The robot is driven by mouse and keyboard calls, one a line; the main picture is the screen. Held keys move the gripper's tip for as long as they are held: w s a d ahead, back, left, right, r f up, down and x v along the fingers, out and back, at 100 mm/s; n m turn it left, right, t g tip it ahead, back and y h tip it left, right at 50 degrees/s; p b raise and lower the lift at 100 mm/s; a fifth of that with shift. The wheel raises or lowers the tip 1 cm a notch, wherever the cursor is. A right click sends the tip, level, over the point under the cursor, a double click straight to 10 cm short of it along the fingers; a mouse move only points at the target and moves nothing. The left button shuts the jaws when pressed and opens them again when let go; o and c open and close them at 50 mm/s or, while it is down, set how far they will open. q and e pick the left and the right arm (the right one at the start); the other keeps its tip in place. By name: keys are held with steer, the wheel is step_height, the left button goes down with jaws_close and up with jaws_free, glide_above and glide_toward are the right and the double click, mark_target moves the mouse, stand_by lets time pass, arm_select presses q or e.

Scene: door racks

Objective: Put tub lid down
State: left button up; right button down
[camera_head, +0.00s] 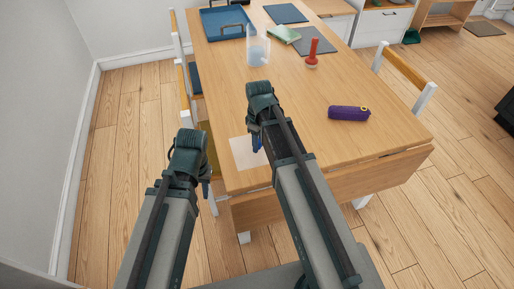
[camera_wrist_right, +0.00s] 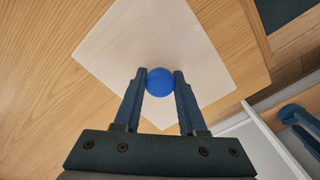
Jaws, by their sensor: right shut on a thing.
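The tub lid (camera_wrist_right: 160,82) is a small round blue disc, seen in the right wrist view between the fingertips of my right gripper (camera_wrist_right: 160,75). The gripper is shut on it. The lid shows over a pale square mat (camera_wrist_right: 115,45) on the wooden table; I cannot tell whether it touches the mat. In the head view my right gripper (camera_head: 257,144) is over the mat (camera_head: 245,155) at the table's near left corner, and the lid is not clearly visible. My left gripper (camera_head: 206,190) hangs left of the table's near end; its finger opening cannot be made out.
The table's middle is clear. Chairs flank both sides.

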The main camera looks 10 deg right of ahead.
steer(key=shift+f, duration=0.7)
arm_select(q)
steer(key=shift+a+f, duration=0.2)
steer(key=shift+f, duration=0.35)
arm_select(e)
steer(key=shift+r, duration=0.15)
arm_select(q)
steer(key=shift+f, duration=0.1)
arm_select(e)
steer(key=c, duration=0.9)
jaws_free()
steer(key=shift+f+b, duration=0.2)
steer(key=shift+b, duration=0.1)
steer(key=o, duration=0.4)
steer(key=shift+r, duration=0.1)
